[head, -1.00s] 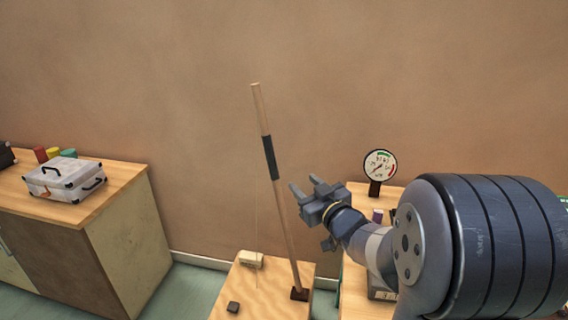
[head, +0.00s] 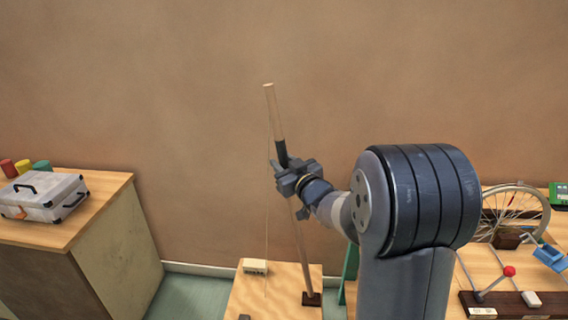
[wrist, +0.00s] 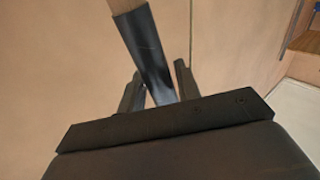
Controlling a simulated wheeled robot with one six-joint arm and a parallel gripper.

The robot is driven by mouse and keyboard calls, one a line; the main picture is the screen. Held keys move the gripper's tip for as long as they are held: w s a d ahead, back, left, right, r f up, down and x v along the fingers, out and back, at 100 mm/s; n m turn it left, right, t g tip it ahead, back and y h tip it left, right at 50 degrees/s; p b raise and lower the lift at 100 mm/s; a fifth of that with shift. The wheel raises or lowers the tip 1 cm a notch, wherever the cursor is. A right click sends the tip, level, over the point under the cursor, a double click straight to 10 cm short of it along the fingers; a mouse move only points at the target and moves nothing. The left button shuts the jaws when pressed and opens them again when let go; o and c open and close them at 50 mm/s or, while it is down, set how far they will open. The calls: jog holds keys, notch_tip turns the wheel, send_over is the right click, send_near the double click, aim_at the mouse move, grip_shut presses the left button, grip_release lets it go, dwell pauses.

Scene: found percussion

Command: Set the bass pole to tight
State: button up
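The bass pole (head: 271,110) is a light wooden stick with a black sleeve, leaning to the upper left from a dark foot (head: 311,299) on a low wooden platform. A thin string (head: 267,200) runs down from near its top. My gripper (head: 284,170) is at the black sleeve. In the wrist view the sleeve (wrist: 152,60) passes between the two fingers of my gripper (wrist: 158,84), with gaps beside it, so the fingers look open around it. Whether one finger touches it is unclear. The dial gauge is not visible now.
A cream block (head: 255,266) sits on the wooden platform (head: 275,290). A counter at left carries a silver case (head: 42,196) and coloured cans (head: 22,167). On the right bench are a spoked wheel (head: 513,212) and a red-knobbed lever (head: 509,271). My arm covers the middle right.

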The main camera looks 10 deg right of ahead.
grip_shut()
jog(key=s+d+m+t, duration=0.1)
jog(key=s+d, duration=0.1)
jog(key=d, duration=0.6)
jog(key=s+d+m, duration=0.2)
jog(key=s+d, duration=0.1)
jog(key=d, duration=0.5)
jog(key=shift+d+r+t, duration=0.15)
jog(key=shift+r+t, duration=0.05)
jog(key=shift+t, duration=0.2)
jog(key=shift+s, duration=0.1)
jog(key=shift+c, duration=0.5)
grip_release()
jog(key=o, duration=0.4)
jog(key=shift+s+d, duration=0.1)
jog(key=shift+d, duration=0.2)
jog(key=shift+c, duration=0.2)
jog(key=shift+a, duration=0.1)
jog(key=v, duration=1.1)
jog(key=shift+b, duration=0.35)
